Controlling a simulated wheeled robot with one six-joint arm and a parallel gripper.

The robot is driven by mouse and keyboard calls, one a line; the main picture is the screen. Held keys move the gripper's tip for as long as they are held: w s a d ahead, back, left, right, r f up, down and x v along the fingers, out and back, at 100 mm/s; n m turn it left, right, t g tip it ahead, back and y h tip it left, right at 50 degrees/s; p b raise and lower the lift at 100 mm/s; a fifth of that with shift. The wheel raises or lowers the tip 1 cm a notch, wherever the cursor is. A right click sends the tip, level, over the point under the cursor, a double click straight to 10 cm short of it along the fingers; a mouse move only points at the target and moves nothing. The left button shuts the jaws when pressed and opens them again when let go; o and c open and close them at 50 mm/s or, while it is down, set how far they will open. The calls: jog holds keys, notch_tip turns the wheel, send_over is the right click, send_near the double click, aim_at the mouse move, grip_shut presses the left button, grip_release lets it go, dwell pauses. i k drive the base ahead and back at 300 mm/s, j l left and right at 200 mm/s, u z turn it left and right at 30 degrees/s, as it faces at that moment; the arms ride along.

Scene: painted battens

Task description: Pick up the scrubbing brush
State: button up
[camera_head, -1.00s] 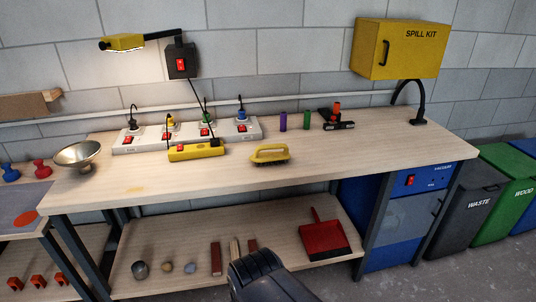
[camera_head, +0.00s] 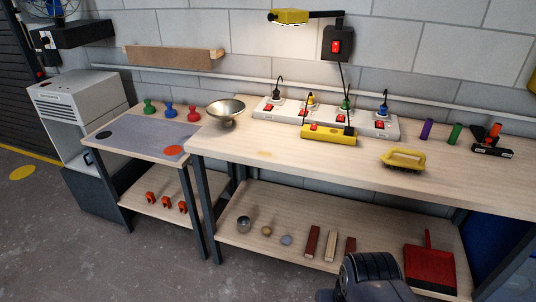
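The scrubbing brush (camera_head: 403,160) has a yellow body with a loop handle and pale bristles underneath. It rests bristles down on the wooden workbench top (camera_head: 330,165), right of the yellow power strip. Nothing touches or covers it. A dark grey part of my own arm shows at the bottom edge, in front of the lower shelf and well below the brush. My gripper's fingers do not show in this view.
On the bench, a yellow power strip (camera_head: 328,135), a long white socket strip (camera_head: 268,111), a metal bowl (camera_head: 227,117) and purple (camera_head: 427,129) and green (camera_head: 455,134) cylinders stand around the brush. A red dustpan (camera_head: 430,271) lies on the lower shelf. Bench front is clear.

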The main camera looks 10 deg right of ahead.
aim_at(393, 160)
jog(key=i+l+z, duration=0.35)
jog(key=i+l, duration=0.7)
jog(key=i, duration=0.1)
